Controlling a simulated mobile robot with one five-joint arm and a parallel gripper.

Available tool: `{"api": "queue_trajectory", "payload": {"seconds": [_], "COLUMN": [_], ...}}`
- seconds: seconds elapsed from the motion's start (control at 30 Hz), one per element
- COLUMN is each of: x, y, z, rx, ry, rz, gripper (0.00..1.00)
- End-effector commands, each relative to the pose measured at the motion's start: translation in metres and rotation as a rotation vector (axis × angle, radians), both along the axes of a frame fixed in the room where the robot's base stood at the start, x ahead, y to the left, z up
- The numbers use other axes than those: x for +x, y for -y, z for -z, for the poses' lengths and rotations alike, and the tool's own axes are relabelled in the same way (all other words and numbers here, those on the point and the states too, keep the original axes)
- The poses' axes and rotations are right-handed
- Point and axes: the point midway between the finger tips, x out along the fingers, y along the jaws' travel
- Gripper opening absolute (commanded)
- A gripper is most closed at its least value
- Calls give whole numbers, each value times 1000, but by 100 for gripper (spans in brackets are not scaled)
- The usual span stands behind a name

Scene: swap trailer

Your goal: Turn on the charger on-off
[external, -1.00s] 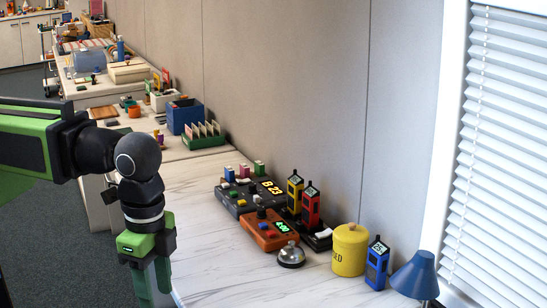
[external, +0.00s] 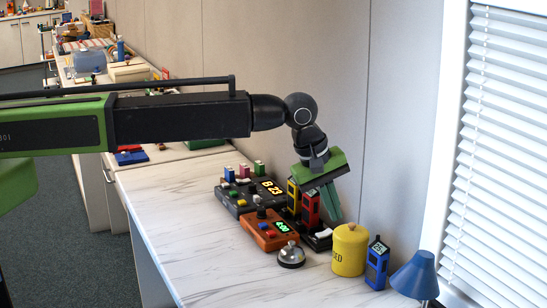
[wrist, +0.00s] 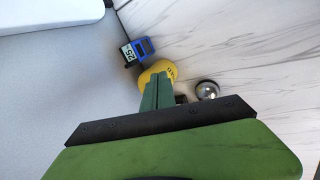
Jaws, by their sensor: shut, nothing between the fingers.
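The charger (external: 318,244) is a black base at the back of the white marble-look counter, with a red handset (external: 311,208) and a yellow handset (external: 293,196) standing upright in it. A white switch (external: 323,233) sits at its right end; I cannot tell which way it is set. My gripper (external: 333,216) is over the charger, behind the handsets and just above the switch, pointing down. Its green fingers are shut and empty. In the wrist view my fingers (wrist: 157,91) hide most of the charger.
A yellow canister (external: 349,250), a blue handset (external: 376,264) and a blue lamp (external: 415,275) stand to the right. A bell (external: 291,256), an orange console (external: 268,231) and a dark console (external: 240,202) are to the front and left. The wall is close behind.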

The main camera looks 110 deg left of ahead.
Motion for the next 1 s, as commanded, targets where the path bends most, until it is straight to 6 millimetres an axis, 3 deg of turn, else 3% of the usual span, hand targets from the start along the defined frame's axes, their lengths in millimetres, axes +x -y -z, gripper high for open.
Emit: {"api": "queue_trajectory", "payload": {"seconds": [0.03, 0.1, 0.2, 0.3, 0.4, 0.77, 1.0], "x": [-10, -32, -62, -79, -86, -85, -79], "y": [-44, -85, -124, -145, -153, -152, -158], "z": [4, 6, 8, 9, 9, 12, 41], "rx": [1, 1, 1, 2, 1, 2, 1], "ry": [0, -1, -1, -2, -3, -3, -2], "rz": [-49, -104, -160, -191, -203, -201, -201], "gripper": [0, 0, 0, 0, 0, 0, 0]}}
